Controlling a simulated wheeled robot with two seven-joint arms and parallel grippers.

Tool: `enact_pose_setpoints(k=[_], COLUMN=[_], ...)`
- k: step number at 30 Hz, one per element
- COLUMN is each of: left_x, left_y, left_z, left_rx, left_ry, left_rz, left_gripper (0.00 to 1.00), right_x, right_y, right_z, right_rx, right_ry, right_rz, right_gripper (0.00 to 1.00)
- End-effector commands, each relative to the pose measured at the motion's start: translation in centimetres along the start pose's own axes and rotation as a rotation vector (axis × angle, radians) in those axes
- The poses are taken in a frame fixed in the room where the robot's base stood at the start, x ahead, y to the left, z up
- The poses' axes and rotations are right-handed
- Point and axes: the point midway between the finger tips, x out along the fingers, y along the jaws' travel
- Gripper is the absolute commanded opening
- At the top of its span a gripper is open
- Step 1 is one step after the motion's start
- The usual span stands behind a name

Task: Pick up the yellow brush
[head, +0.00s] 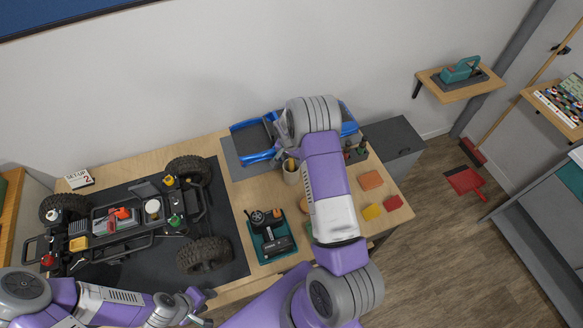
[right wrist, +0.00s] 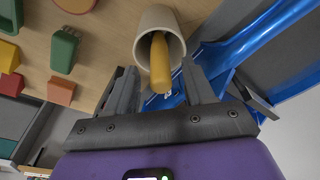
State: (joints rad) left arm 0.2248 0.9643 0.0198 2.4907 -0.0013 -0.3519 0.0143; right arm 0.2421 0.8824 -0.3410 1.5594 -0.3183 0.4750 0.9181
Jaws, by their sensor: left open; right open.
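The yellow brush (right wrist: 160,62) stands in a beige cup (right wrist: 146,24), its yellow handle sticking out of the mouth towards my right wrist camera. In the head view the brush (head: 291,164) and cup (head: 291,177) are on the table just left of my right arm. My right gripper (right wrist: 158,74) is open, with one finger on either side of the handle's end in the picture; I cannot tell whether they touch it. In the head view my right gripper is largely hidden by its arm. My left gripper (head: 195,301) is open and empty at the table's front edge.
A crawler chassis (head: 120,220) with big tyres lies on the black mat at left. A blue car body (head: 258,140) lies behind the cup. A controller (head: 270,235) sits in a teal tray in front. Coloured blocks (head: 371,180) lie to the right.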

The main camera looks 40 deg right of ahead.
Motion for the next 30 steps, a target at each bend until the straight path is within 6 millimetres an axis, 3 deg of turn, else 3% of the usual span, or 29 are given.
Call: enact_pose_setpoints(k=[5,15,25,30], left_x=[0.0,0.0,0.0,0.1], left_y=[0.0,0.0,0.0,0.0], left_z=[0.0,0.0,0.0,0.0], left_rx=[0.0,0.0,0.0,0.0], left_ry=[0.0,0.0,0.0,0.0], left_rz=[0.0,0.0,0.0,0.0], left_gripper=[0.43,0.43,0.43,0.43], right_x=[0.0,-0.1,-0.3,-1.7], right_y=[0.0,0.0,0.0,-0.1], right_z=[0.0,0.0,-0.1,-0.4], right_rx=[0.0,0.0,0.0,0.0], right_ry=[0.0,0.0,0.001,0.003], right_rz=[-0.001,-0.001,-0.001,-0.003], right_gripper=[0.5,0.0,0.0,0.0])
